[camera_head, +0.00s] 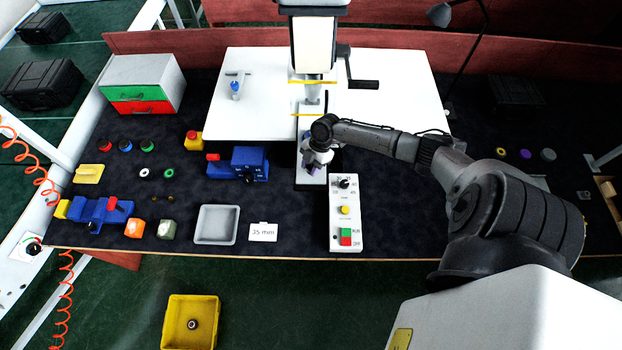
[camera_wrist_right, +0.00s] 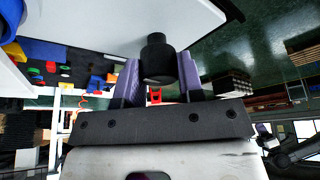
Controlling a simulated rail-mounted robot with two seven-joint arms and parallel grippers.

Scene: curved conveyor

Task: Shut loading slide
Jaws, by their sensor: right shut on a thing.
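A machine with a white table (camera_head: 380,85) and a tall head (camera_head: 313,45) stands at the middle back. A narrow pale slide (camera_head: 310,181) sticks out toward me from below the head, past the table's front edge. My right gripper (camera_head: 311,168) is over the outer part of the slide. In the right wrist view, its purple fingers (camera_wrist_right: 159,82) are shut on a black knob (camera_wrist_right: 158,58). The arm and wrist hide how the knob joins the slide. My left gripper is not in view.
A white control box (camera_head: 345,235) with buttons stands just right of the slide's front end. A blue fixture (camera_head: 248,163) is to the left. A grey tray (camera_head: 216,225) and a "35 mm" card (camera_head: 263,232) lie in front. A black crank (camera_head: 362,84) juts right from the head.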

